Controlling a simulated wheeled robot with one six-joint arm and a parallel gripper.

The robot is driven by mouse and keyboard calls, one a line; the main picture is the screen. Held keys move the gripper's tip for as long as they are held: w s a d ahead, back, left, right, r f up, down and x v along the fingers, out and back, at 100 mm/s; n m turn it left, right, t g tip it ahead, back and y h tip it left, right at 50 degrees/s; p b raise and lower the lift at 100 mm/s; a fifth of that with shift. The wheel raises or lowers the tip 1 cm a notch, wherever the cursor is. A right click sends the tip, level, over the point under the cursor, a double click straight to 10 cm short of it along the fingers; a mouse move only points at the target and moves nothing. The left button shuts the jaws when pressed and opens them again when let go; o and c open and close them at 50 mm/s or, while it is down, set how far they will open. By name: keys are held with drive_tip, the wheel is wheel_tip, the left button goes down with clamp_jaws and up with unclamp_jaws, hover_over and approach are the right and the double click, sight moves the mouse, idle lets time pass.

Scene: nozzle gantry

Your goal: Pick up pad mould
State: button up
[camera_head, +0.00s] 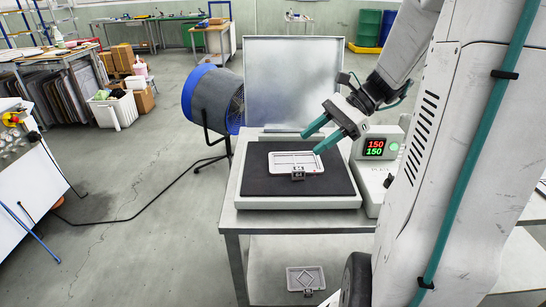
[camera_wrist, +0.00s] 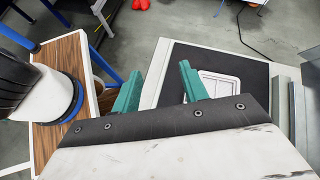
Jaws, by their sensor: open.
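A flat, light plate with rectangular recesses, which looks like a mould (camera_head: 296,159), lies on the black mat of a press-like machine. A small dark tag reading 64 sits at its front edge. In the wrist view the plate (camera_wrist: 224,84) is partly hidden behind one finger. A second, grey plate with a diamond pattern (camera_head: 306,279) lies on the shelf below; I cannot tell which plate is the pad mould. My gripper (camera_head: 311,143) is open and empty, above the mat by the first plate's far right side. Its teal fingers also show in the wrist view (camera_wrist: 160,70).
The machine's lid (camera_head: 293,82) stands raised behind the mat (camera_head: 255,182). A control box (camera_head: 376,147) showing 150 twice stands at the right, close to my arm. A blue fan (camera_head: 212,98) stands behind left. The floor left of the bench is mostly open, with a cable across it.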

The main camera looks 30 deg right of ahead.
drive_tip(key=d+f+m+t+y, duration=0.15)
drive_tip(key=d+m+t, duration=0.3)
drive_tip(key=d, duration=0.45)
approach(304, 168)
drive_tip(key=shift+w+a+m+g+h, duration=0.25)
drive_tip(key=shift+w+a+g, duration=0.1)
drive_tip(key=shift+a, duration=0.1)
drive_tip(key=x, duration=0.7)
drive_tip(key=shift+w+a, duration=0.15)
drive_tip(key=shift+a, duration=0.1)
clamp_jaws()
